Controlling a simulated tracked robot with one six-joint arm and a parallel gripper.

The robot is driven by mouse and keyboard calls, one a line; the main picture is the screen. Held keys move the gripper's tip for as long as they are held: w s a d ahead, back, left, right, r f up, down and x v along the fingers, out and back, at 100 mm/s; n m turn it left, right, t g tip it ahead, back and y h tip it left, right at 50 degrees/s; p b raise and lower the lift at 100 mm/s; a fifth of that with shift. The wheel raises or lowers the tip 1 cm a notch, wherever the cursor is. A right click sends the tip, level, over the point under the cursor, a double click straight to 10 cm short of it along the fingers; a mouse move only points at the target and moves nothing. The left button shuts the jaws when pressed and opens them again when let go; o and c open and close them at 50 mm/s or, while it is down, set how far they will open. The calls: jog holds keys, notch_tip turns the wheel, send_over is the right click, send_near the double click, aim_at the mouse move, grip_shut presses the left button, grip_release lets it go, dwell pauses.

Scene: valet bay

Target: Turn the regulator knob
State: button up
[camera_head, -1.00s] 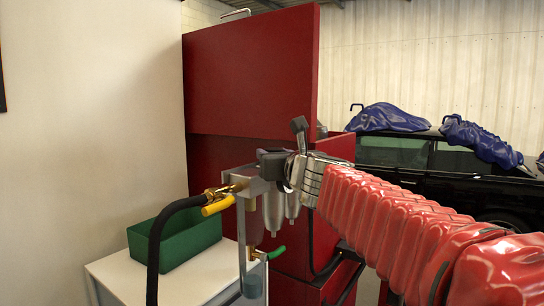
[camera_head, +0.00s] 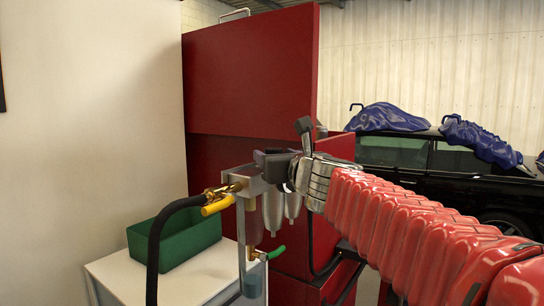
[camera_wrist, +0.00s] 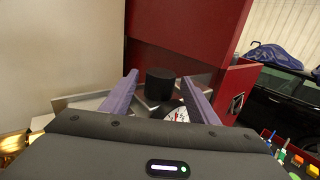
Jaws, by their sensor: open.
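The regulator knob (camera_wrist: 160,84) is a black upright cylinder on top of the regulator unit. In the wrist view it stands between and beyond the two fingers of my open gripper (camera_wrist: 157,93), with a gap on each side. A white gauge (camera_wrist: 177,114) with red marks shows just below it, partly covered by my gripper. In the head view my gripper (camera_head: 270,162) is over the top of the regulator unit (camera_head: 270,207), which has clear bowls hanging below. The knob is hidden there behind my gripper.
A black hose (camera_head: 158,243) and a yellow-handled valve (camera_head: 217,205) are at the unit's left. A green bin (camera_head: 175,243) sits on a white cabinet (camera_head: 110,273). A red cabinet (camera_head: 250,75) rises behind. A dark car (camera_head: 400,150) with blue covers stands at the right.

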jog(key=v, duration=1.1)
jog(key=shift+s, duration=0.35)
jog(key=shift+d, duration=0.1)
jog(key=s+a+f+n+g, duration=0.1)
jog(key=s+f+n+g, duration=0.3)
jog(key=f+n, duration=0.5)
jog(key=s+f+n+g, duration=0.2)
jog(key=s+f+n, duration=0.4)
jog(key=f+n, duration=0.3)
jog(key=s+d+f+n+g+h, duration=0.2)
jog(key=s+d+f+n, duration=0.3)
jog(key=f, duration=0.4)
jog(key=s+d+f+n+g+h, duration=0.3)
jog(key=s+d+f+n, duration=0.2)
jog(key=s+f+n, duration=0.3)
jog(key=shift+s+d+f+n+g, duration=0.2)
jog(key=shift+s+f+n+g, duration=0.1)
jog(key=shift+f+n, duration=0.45)
jog(key=shift+r, duration=0.1)
jog(key=shift+c, duration=0.4)
